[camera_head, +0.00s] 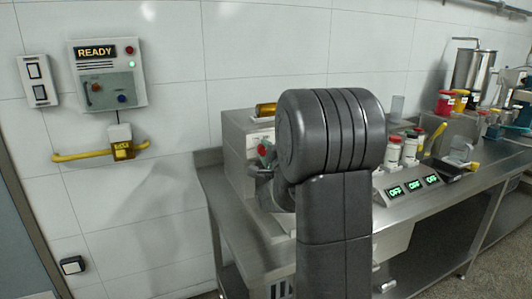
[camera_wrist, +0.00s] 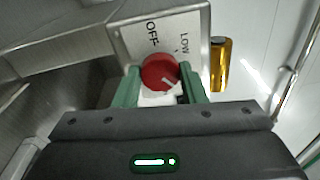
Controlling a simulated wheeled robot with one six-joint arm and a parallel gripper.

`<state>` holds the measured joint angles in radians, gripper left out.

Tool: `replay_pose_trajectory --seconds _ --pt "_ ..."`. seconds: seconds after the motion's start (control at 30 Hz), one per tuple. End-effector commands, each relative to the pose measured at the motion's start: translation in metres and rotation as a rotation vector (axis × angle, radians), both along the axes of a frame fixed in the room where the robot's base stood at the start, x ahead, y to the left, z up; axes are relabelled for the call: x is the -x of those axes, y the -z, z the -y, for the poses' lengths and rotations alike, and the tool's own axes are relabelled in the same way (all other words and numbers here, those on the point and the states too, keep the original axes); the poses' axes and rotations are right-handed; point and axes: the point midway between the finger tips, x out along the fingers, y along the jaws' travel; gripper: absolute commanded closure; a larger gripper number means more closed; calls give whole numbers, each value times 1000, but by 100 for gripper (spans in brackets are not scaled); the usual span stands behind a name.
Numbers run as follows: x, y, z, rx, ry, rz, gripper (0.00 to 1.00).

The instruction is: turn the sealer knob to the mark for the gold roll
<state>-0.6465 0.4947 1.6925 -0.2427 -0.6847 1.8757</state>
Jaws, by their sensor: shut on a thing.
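The red round sealer knob (camera_wrist: 157,68) sits on a white label plate (camera_wrist: 128,36) in the wrist view. The words OFF and LOW show on the plate; other marks are hidden. A short white line on the knob lies toward its lower edge in the picture. My gripper (camera_wrist: 161,82) is shut on the knob, one green finger on each side. The gold roll (camera_wrist: 219,62) is at the right in the wrist view. In the head view the gold roll (camera_head: 266,109) lies on top of the grey sealer (camera_head: 235,137), and my arm hides most of the gripper.
A wall panel (camera_head: 107,75) reads READY, with a yellow rail (camera_head: 80,156) below it. The steel bench (camera_head: 335,222) holds red-capped jars (camera_head: 409,148) and a unit with OFF displays (camera_head: 394,191) right of my arm. Floor shows at far right.

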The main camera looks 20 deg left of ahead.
Motion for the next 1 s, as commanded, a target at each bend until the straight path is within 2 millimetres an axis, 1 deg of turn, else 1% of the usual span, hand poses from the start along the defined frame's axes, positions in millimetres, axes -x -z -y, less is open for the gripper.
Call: replay_pose_trajectory --seconds 0.5,0.7,1.0 --pt "0 -1 0 -298 1 -353 85" --pt "0 -1 0 -379 1 -446 85" --pt "0 0 0 -441 1 -520 85"
